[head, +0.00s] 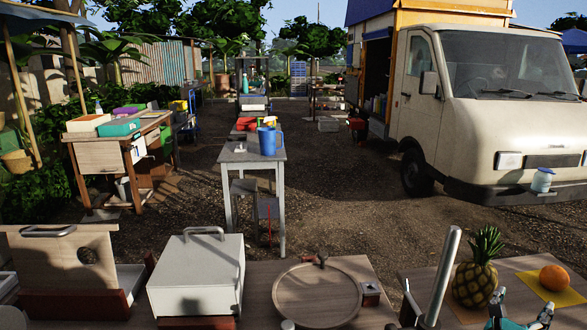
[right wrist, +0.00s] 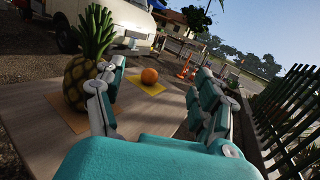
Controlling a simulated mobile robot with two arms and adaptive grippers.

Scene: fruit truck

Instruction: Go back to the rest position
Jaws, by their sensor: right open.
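My right gripper (head: 521,306) shows at the bottom right of the head view, with teal and white fingers spread apart and nothing between them. In the right wrist view its open fingers (right wrist: 162,70) reach out over a wooden table (head: 420,270). A pineapple (head: 474,275) stands upright on a brown-orange mat on this table. It also shows in the right wrist view (right wrist: 84,75), left of the left finger and close to it. An orange (head: 554,277) rests on a yellow mat (head: 531,285); in the right wrist view the orange (right wrist: 149,76) appears between the fingers, farther off. I do not see my left gripper.
A round wooden board (head: 317,292) and a white lidded box (head: 197,275) stand on the front counter. Beyond are a narrow table with a blue pitcher (head: 267,139) and a parked truck (head: 490,110). A dark fence (right wrist: 285,120) runs along the right. Open ground lies between.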

